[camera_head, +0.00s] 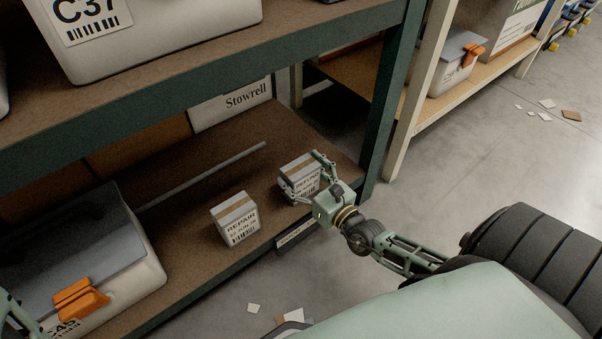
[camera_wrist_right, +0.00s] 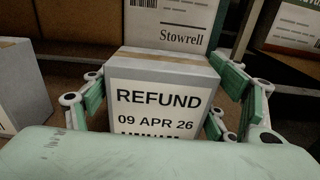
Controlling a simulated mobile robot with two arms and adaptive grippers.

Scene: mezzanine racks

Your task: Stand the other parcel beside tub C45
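Tub C45 (camera_head: 150,275) is a cream tub with a grey lid and orange latch at the left of the lower shelf; its label is partly hidden. A grey parcel marked REPAIR (camera_head: 234,219) stands upright to its right, apart from it. A second parcel (camera_head: 299,175), marked REFUND 09 APR 26 in the right wrist view (camera_wrist_right: 160,95), stands further right near the shelf's end. My right gripper (camera_head: 309,177) has its fingers on either side of this parcel; whether they press on it is unclear. Only a sliver of my left arm shows at the bottom left.
The lower shelf (camera_head: 185,235) has bare board between the tub and the REPAIR parcel. A grey rod (camera_head: 205,174) lies behind. A green upright (camera_head: 380,105) bounds the right end, and the upper shelf (camera_head: 200,85) overhangs. A Stowrell box (camera_head: 232,105) stands at the back.

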